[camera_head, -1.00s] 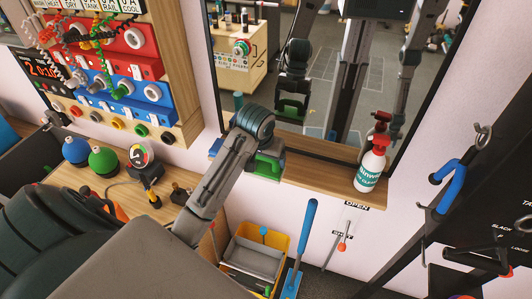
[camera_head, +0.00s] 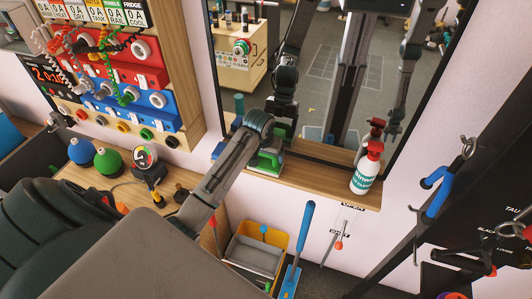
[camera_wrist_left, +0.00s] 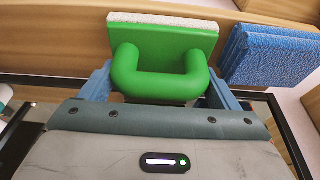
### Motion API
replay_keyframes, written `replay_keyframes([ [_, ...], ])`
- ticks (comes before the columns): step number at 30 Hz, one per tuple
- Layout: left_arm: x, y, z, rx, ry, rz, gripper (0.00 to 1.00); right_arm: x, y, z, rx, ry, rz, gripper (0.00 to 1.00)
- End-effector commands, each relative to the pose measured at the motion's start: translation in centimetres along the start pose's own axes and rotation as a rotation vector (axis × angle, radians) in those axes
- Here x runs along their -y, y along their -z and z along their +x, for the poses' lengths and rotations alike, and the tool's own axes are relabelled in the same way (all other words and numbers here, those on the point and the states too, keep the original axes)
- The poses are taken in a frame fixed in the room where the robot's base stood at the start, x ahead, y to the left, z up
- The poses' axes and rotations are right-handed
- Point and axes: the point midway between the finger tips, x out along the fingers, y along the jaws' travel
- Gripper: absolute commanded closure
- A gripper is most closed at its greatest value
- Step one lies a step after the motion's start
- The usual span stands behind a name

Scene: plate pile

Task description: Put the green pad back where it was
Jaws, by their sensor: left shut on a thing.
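The green pad (camera_head: 268,163) is at the wooden sill in front of the mirror, under my left gripper (camera_head: 262,150). In the left wrist view the green pad (camera_wrist_left: 165,38) has a pale face on its far side and a thick green loop handle. My left gripper (camera_wrist_left: 160,85) is shut on that handle, one finger on each side. A blue pad (camera_wrist_left: 270,56) is beside the green pad, to its right in the wrist view. Whether the green pad touches the sill is hard to tell. My right gripper is not in view.
The wooden sill (camera_head: 325,180) is clear between the green pad and a red-topped spray bottle (camera_head: 367,170). The mirror (camera_head: 320,95) stands behind it. Below are a yellow bin (camera_head: 272,232) and a blue-handled tool (camera_head: 300,245).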

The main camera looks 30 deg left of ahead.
Motion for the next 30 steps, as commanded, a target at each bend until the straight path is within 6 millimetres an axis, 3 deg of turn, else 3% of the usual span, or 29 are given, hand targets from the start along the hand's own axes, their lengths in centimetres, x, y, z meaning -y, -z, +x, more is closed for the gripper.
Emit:
replay_keyframes([
  [1,0.0,0.0,0.1,0.000,0.000,0.000,0.35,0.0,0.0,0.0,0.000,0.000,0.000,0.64],
  [2,0.0,-0.1,0.1,0.000,0.000,0.000,0.13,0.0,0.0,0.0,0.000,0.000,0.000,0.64],
  [4,0.0,0.0,0.1,0.000,0.000,0.000,0.00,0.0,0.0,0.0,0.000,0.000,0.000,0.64],
  [11,0.0,0.0,0.0,0.000,0.000,0.000,0.00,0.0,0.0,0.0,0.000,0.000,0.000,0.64],
  [16,0.0,0.1,-1.2,-0.004,0.000,0.000,0.00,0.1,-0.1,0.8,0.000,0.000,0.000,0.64],
  [28,0.0,0.0,-9.7,-0.005,0.000,0.000,0.00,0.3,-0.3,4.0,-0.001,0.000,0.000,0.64],
  [30,0.0,0.2,-11.2,0.000,0.001,0.000,0.00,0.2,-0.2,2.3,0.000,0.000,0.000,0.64],
])
